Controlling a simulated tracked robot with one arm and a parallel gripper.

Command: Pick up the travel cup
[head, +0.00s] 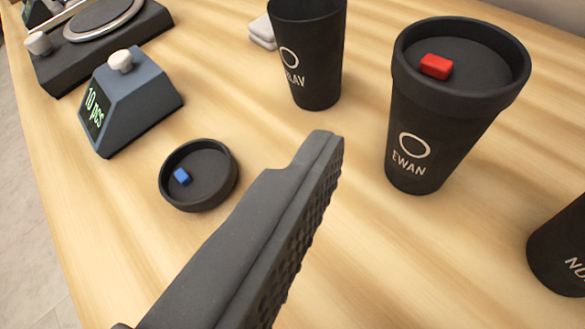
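A black travel cup marked EWAN (430,140) stands upright at the right, with a black lid with a red tab (436,66) on top. A second black cup (312,50) stands upright behind and to its left; its top is cut off by the frame. A third black cup (562,245) is partly cut off at the right edge. One finger of my gripper (322,155) shows, its ridged inner pad facing right with nothing against it. The other finger is out of view. The visible fingertip appears left of the EWAN cup and apart from it.
A loose black lid with a blue tab (205,178) lies on the wooden table (380,270) left of my finger. A grey counter box reading "10 pcs" (140,100) and a dark device with a round plate (95,30) stand at the left. White folded items (262,32) lie at the back.

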